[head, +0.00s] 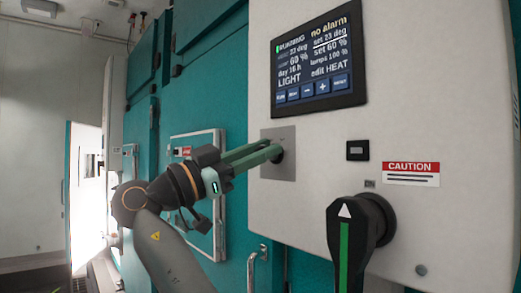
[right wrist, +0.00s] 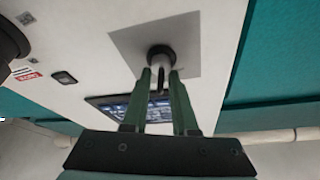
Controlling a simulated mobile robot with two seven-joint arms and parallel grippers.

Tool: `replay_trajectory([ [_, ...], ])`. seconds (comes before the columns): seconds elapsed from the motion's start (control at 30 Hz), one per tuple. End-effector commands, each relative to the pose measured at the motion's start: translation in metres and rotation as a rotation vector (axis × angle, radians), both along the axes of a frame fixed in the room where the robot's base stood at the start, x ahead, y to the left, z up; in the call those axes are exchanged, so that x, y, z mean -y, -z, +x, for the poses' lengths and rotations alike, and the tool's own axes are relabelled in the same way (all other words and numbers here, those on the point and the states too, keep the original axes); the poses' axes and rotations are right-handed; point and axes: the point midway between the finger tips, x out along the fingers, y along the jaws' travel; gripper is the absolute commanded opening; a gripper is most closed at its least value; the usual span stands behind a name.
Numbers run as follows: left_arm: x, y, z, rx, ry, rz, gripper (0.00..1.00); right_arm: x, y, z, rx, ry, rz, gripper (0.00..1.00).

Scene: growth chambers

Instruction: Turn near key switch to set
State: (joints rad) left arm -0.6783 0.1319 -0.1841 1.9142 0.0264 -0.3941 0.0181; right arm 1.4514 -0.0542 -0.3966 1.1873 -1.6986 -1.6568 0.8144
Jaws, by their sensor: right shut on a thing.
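The key switch sits on a square grey metal plate (head: 284,170) on the side of the white control box, below the display. My right gripper (head: 272,153) reaches it from the left, with its green fingers shut on the key at the plate. In the right wrist view, the pale key (right wrist: 160,62) stands between the two green fingertips (right wrist: 159,80), in front of a dark round collar on the plate (right wrist: 197,38). The fingers hide most of the key in the head view, so I cannot tell which position it points to. My left gripper is not in view.
The display (head: 315,62) reads "RUNNING" and "no alarm". A large black rotary handle (head: 372,215) with a green stripe juts out lower right. A caution label (head: 411,174) and small black window (head: 357,150) are beside it. Teal chamber doors (head: 212,75) stand behind my arm.

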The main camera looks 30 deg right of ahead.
Motion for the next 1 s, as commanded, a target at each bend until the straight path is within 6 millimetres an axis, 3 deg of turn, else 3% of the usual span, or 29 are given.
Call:
replay_trajectory([
  [0.4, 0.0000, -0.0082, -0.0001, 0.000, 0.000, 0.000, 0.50, -0.0003, 0.0002, -0.0008, 0.176, -0.001, 0.014, 0.00],
  [0.93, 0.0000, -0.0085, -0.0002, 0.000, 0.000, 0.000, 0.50, -0.0001, 0.0011, -0.0010, 0.196, -0.001, 0.018, 0.00],
  [0.97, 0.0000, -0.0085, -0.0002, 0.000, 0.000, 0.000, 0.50, -0.0001, 0.0011, -0.0010, 0.196, -0.001, 0.018, 0.30],
  [1.0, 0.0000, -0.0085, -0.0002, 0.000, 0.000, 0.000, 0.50, -0.0001, 0.0011, -0.0010, 0.196, -0.001, 0.018, 0.34],
])
